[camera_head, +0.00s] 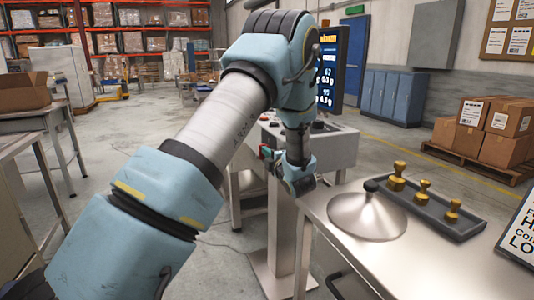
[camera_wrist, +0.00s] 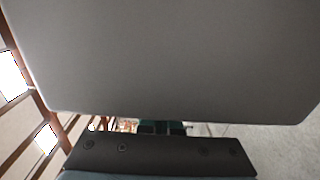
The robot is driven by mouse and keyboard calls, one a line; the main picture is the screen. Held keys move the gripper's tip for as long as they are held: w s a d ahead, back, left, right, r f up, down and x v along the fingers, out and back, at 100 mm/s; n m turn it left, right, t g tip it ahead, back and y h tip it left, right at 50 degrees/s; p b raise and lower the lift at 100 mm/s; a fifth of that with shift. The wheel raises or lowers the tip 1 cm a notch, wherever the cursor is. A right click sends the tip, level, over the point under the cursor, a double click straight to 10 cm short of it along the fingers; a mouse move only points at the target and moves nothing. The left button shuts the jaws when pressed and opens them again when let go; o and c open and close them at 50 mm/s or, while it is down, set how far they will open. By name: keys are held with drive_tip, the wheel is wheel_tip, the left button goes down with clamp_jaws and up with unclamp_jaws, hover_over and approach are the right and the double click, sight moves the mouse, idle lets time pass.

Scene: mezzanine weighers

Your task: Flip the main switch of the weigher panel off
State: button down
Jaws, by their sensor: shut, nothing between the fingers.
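The weigher panel (camera_head: 341,143) is a light grey console on a pedestal in the middle of the head view, with dark controls on its top. A dark display (camera_head: 328,72) with lit figures stands behind it. A plain grey surface fills most of the wrist view.
A steel table (camera_head: 330,207) at the right holds a domed metal pan (camera_head: 367,216) and a dark tray (camera_head: 468,226) with brass weights, close to my gripper. A sign (camera_head: 520,228) stands at the right edge. Boxes on a pallet are farther back.

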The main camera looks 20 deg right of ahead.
drive_tip(key=shift+w+r+g+p, duration=0.15)
drive_tip(key=shift+r+g+p, duration=0.2)
drive_tip(key=shift+g+p, duration=0.3)
drive_tip(key=r+g+p, duration=0.1)
drive_tip(key=p, duration=0.1)
drive_tip(key=g+p, duration=0.2)
drive_tip(key=shift+w+a+r+h, duration=0.1)
drive_tip(key=shift+w+r+h, duration=0.2)
drive_tip(key=shift+w+r, duration=0.1)
drive_tip(key=shift+w+a+g+p, duration=0.15)
drive_tip(key=shift+w+g+p, duration=0.7)
drive_tip(key=shift+w+p, duration=0.4)
drive_tip(key=shift+w+a+g+p, duration=0.1)
drive_tip(key=shift+w+g+p, duration=0.75)
drive_tip(key=shift+p, duration=0.7)
drive_tip(key=shift+w, duration=0.2)
drive_tip(key=shift+r, duration=0.1)
